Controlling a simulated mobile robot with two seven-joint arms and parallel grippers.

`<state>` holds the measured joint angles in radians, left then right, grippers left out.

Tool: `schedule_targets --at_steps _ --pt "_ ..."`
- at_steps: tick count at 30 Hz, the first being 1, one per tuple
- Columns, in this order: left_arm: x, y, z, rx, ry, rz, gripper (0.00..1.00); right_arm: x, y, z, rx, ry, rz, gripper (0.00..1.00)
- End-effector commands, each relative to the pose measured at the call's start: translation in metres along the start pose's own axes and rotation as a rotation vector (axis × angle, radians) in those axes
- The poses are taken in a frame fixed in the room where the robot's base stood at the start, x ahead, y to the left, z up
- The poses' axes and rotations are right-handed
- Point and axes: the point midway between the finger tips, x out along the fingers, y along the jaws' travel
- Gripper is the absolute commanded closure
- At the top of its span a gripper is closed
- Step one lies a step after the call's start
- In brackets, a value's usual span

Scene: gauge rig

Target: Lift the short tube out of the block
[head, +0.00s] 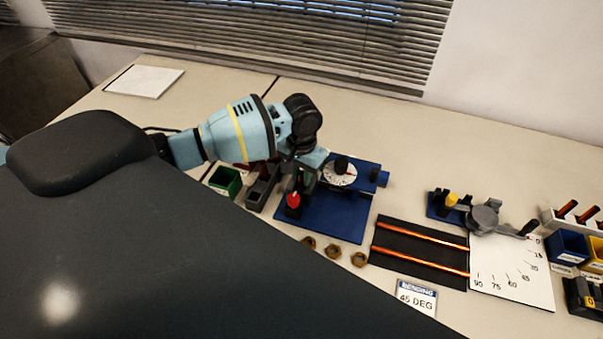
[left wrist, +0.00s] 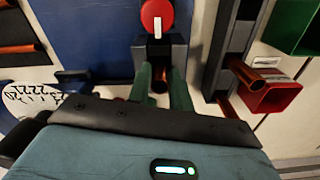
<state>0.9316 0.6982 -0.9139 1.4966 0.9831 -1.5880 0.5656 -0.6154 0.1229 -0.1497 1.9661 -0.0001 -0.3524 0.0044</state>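My left gripper (head: 302,180) is low over the blue fixture, beside its red knob (head: 293,200). In the left wrist view its two green fingers (left wrist: 161,92) stand apart, pointing at the dark post (left wrist: 160,52) under the red knob. I cannot tell whether they touch it, or what the dark and brownish part between them is. A long dark grey block (left wrist: 230,38) lies to the right of the fingers, with a short copper tube (left wrist: 243,73) sticking out of it. In the head view the block (head: 262,187) is left of the gripper. My right gripper is not in view.
The blue fixture (head: 340,218) carries a white dial (head: 339,173). A green bin (head: 225,181) is left of the block; a red bin (left wrist: 272,97) is close to the tube. Brass nuts (head: 333,251), long copper rods (head: 420,261) on a black mat and an angle chart (head: 510,275) lie rightward.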

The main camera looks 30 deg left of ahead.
Motion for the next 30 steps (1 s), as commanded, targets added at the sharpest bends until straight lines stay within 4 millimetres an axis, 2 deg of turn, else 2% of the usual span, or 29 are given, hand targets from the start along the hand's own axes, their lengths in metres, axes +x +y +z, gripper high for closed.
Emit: schedule_targets --at_steps 1,4,15,24,30 --pt "0.000 0.000 0.000 0.000 0.000 0.000 0.72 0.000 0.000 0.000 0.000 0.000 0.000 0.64" --pt "0.000 0.000 0.000 0.000 0.000 0.000 0.59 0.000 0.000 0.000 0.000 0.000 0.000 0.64" --pt "-0.002 0.000 0.000 0.000 0.001 0.000 0.58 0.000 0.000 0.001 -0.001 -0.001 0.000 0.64" --pt "-0.050 0.000 -0.001 0.000 0.007 0.000 0.58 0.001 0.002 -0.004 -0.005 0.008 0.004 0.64" --pt "-0.073 0.000 -0.001 0.001 0.003 0.001 0.58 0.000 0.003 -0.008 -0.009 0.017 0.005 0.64"
